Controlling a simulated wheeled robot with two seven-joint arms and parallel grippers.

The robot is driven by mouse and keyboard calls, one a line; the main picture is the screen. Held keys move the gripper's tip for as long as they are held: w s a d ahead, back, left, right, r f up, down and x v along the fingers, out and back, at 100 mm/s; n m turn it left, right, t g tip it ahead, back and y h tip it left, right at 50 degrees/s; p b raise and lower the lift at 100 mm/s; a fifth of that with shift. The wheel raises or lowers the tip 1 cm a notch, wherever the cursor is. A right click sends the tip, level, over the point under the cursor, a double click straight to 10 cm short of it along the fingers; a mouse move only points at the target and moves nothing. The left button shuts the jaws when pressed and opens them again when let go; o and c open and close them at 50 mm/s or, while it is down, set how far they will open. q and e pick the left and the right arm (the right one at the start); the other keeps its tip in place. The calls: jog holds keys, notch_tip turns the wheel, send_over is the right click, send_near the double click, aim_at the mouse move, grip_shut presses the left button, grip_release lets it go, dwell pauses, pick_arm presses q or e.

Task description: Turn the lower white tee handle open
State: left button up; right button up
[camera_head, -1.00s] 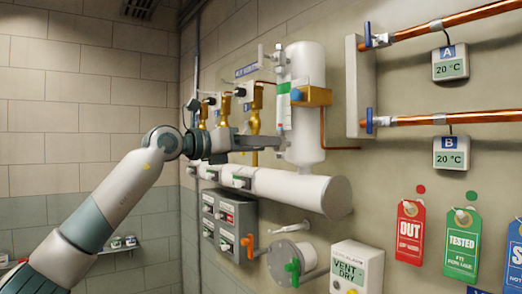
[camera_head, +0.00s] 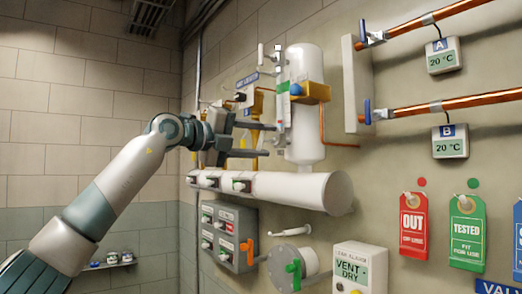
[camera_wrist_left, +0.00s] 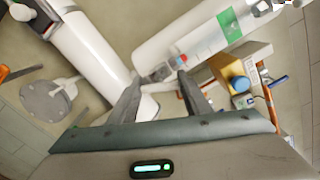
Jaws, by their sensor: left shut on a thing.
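The lower white tee handle (camera_head: 279,141) sits at the bottom of the sight gauge (camera_head: 284,100), beside the white upright tank (camera_head: 305,110). My left gripper (camera_head: 272,140) reaches it from the left, one finger above the other, and is shut on it. In the left wrist view the fingers (camera_wrist_left: 159,80) stand either side of the small fitting (camera_wrist_left: 160,73) under the gauge. The fingers partly hide the handle, so its exact angle is hard to tell. The upper white tee handle (camera_head: 262,56) is free at the gauge's top. My right gripper is not in view.
A thick white horizontal pipe (camera_head: 300,188) runs just below the gripper. Brass valves (camera_head: 258,104) stand behind it.

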pick_arm(q)
jog(key=n+b, duration=0.2)
jog(key=n, duration=0.1)
jog(key=shift+n+b, duration=0.35)
jog(key=shift+n, duration=0.85)
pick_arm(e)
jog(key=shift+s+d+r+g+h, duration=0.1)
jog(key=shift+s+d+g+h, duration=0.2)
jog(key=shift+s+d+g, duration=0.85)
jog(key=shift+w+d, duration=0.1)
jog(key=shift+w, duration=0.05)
pick_arm(q)
jog(key=o, duration=1)
jog(key=shift+o, duration=0.2)
jog(key=shift+a, duration=0.1)
